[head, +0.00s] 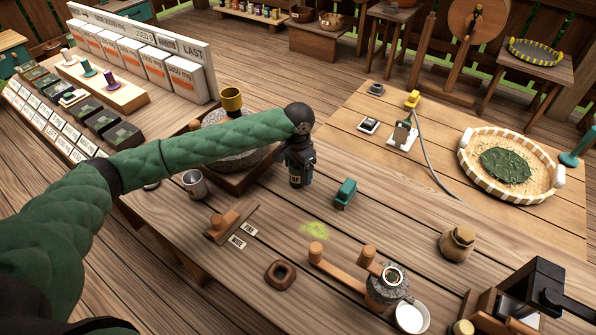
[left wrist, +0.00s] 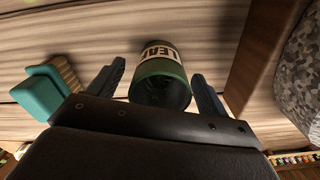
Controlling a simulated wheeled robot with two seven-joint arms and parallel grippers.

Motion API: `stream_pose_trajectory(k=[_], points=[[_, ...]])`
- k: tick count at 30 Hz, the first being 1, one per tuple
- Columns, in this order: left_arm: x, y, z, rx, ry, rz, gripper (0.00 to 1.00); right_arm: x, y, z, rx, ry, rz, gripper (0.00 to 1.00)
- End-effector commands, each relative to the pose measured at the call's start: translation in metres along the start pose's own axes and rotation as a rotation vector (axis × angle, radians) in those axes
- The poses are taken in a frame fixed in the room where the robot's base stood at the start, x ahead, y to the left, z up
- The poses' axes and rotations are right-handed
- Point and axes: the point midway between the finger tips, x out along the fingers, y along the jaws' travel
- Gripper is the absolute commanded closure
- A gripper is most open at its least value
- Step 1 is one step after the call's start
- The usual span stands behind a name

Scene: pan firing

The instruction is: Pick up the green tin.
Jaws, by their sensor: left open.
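The green tin (left wrist: 160,82) is a dark green cylinder with a pale label whose letters look like LEAF. In the left wrist view it stands between the two fingers of my left gripper (left wrist: 158,72), with a gap visible at each side. In the head view my left gripper (head: 299,165) points down over the tin (head: 295,180), and only part of its label and body shows below the wrist. The left gripper is open around the tin. My right gripper is not in view.
A teal-topped brush-like block (head: 346,192) lies just right of the tin. A stone mill (head: 232,160) in a wooden tray stands to the left, with a yellow cup (head: 231,98) by it. A grey mug (head: 194,185) and a wooden scraper (head: 224,222) are nearer the front.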

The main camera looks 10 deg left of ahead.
Motion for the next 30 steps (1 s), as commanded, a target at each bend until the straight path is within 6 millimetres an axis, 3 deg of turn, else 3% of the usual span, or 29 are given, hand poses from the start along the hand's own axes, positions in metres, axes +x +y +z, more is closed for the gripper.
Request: stream_pose_trajectory(k=[6,14,15,22,30], points=[[0.019,0.000,0.000,0.000,0.000,0.000,0.22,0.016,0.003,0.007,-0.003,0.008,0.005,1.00],[0.023,0.000,0.000,0.000,0.001,0.000,0.22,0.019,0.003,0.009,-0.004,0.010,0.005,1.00],[0.023,0.000,0.000,0.000,0.001,0.000,0.24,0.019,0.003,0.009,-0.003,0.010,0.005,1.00],[0.023,0.000,0.000,0.000,0.001,0.000,0.69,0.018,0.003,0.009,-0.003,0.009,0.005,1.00],[0.022,-0.001,0.000,0.000,0.001,0.000,0.71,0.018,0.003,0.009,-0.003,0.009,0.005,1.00]])
